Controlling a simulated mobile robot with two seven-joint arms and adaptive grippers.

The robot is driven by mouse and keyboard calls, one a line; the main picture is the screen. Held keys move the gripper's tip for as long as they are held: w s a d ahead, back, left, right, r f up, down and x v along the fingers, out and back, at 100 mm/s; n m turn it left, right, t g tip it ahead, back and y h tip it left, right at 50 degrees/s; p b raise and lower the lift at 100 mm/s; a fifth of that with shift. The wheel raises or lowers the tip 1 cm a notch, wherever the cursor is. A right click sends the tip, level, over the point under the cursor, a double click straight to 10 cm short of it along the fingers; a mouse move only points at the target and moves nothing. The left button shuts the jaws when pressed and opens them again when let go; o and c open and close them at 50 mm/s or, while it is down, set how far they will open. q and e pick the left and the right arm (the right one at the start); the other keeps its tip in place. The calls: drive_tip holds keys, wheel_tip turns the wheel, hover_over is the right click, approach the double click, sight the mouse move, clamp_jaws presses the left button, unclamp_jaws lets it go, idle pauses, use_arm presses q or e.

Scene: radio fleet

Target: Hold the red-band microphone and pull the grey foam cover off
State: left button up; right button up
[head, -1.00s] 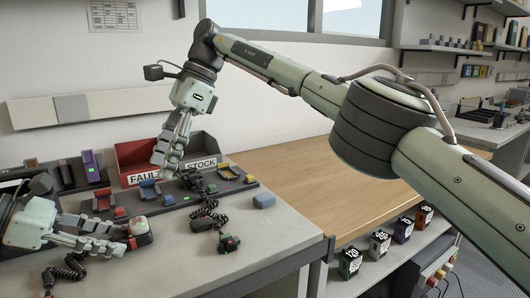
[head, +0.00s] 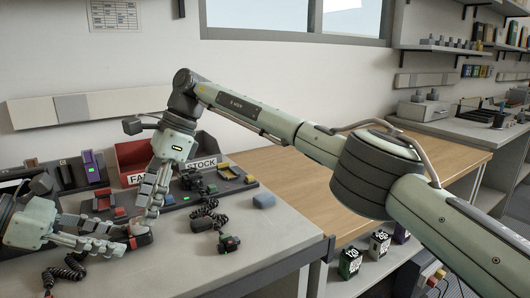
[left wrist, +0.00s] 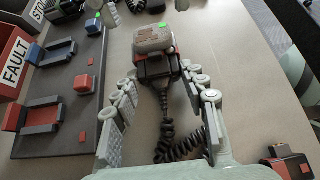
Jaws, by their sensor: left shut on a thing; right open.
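The red-band microphone (left wrist: 151,69) is black with a red band, and its grey foam cover (left wrist: 153,39) with a green tag is at the far end in the left wrist view. My left gripper (left wrist: 163,76) is shut on the microphone's body, one finger on each side. In the head view the left gripper (head: 122,246) reaches it from the left, and a bit of the microphone (head: 143,239) shows. My right gripper (head: 149,221) is open, fingers pointing down at the cover end.
A red FAULT bin (head: 130,156) and a grey STOCK bin (head: 208,151) stand behind a dark rack (head: 178,199).

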drive_tip(key=shift+x, duration=1.4)
drive_tip(key=c, duration=1.1)
drive_tip(key=o, duration=1.1)
drive_tip(key=v, duration=1.2)
